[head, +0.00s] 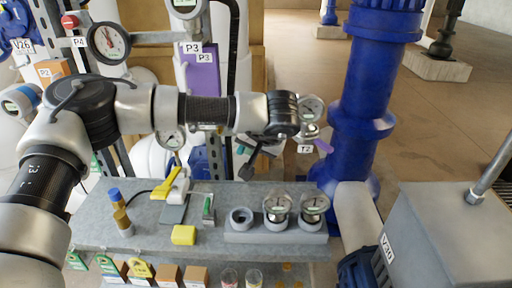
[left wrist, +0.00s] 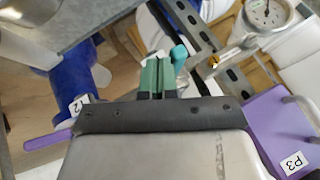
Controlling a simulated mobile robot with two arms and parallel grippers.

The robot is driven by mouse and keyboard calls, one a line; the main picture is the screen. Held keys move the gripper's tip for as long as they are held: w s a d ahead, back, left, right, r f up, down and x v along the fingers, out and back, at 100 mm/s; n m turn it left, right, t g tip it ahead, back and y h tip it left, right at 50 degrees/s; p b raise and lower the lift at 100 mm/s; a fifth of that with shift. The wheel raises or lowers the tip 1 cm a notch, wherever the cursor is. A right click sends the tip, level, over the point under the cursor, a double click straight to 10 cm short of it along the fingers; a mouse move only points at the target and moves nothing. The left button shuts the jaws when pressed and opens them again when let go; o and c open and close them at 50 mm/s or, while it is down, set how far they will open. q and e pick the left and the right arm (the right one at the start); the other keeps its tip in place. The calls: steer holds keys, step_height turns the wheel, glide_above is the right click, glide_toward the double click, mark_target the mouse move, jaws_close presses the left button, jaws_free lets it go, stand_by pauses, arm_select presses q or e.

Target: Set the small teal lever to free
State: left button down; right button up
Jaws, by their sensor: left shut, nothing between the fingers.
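My left gripper (head: 246,173) hangs below the wrist above the grey workbench, with its fingers shut and empty. In the left wrist view its dark green fingertips (left wrist: 157,72) show at the middle. A small teal lever (left wrist: 179,55) shows just right of the fingertips; I cannot tell whether they touch. In the head view only a small bit of teal (head: 239,151) shows beside the gripper, with the rest hidden by my arm. My right gripper is not in view.
A pressure gauge (left wrist: 268,12) and a perforated metal strut (left wrist: 190,28) are near the lever. A purple plate tagged P3 (left wrist: 275,130) is at right. A blue pipe (head: 360,90) stands right of my arm. The workbench (head: 150,235) below holds tools and gauges.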

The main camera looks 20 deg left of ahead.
mark_target(238, 148)
arm_select(q)
steer(key=shift+s+a+f+m+t+h+b, duration=0.15)
steer(key=shift+a+m+t+h+b, duration=0.1)
steer(key=shift+a+m, duration=0.3)
steer(key=shift+s+a+r+m+t+h+b, duration=0.15)
steer(key=shift+a+m+t+h, duration=0.1)
steer(key=shift+a+m, duration=0.25)
steer(key=shift+a+f+m, duration=0.1)
steer(key=shift+a+m, duration=0.15)
steer(key=shift+a, duration=0.25)
steer(key=shift+d, duration=0.2)
